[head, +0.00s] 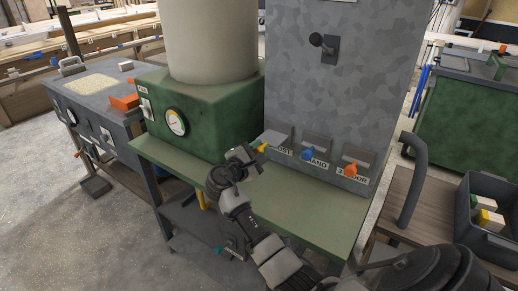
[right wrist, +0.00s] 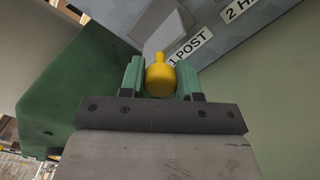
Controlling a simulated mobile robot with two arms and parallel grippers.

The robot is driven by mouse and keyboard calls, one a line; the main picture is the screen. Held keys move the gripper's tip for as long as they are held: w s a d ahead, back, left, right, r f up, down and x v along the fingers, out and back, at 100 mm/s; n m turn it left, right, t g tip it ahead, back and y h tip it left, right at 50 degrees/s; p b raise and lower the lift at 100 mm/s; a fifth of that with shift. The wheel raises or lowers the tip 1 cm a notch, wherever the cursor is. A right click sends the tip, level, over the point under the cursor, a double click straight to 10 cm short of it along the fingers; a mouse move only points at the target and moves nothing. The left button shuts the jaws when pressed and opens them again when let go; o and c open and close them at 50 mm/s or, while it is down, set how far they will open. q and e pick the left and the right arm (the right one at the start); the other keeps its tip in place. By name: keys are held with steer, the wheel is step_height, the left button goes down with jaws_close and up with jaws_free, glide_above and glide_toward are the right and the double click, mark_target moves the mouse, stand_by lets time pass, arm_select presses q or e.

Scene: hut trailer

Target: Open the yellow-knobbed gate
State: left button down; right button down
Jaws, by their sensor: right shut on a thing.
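The yellow knob (right wrist: 160,78) of the gate labelled "1 POST" sits between the green fingers of my right gripper (right wrist: 160,82) in the right wrist view. The gripper is shut on it. In the head view the knob (head: 262,148) shows as a small yellow spot just beyond my right gripper (head: 255,152). The grey gate flap (head: 277,138) above the knob stands tilted out from the panel at its top. My right arm hides part of the bench below. My left gripper is not in view.
To the right on the same grey panel (head: 345,90) are a blue knob (head: 307,155) and an orange knob (head: 350,170). A green box with a gauge (head: 176,122) stands left. The green bench top (head: 300,205) is clear. A dark crate (head: 490,215) stands at the right.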

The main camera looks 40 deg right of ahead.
steer(key=c, duration=0.8)
jaws_free()
steer(key=shift+a, duration=0.1)
steer(key=v, duration=1)
steer(key=shift+s+a, duration=0.1)
steer(key=shift+a, duration=0.2)
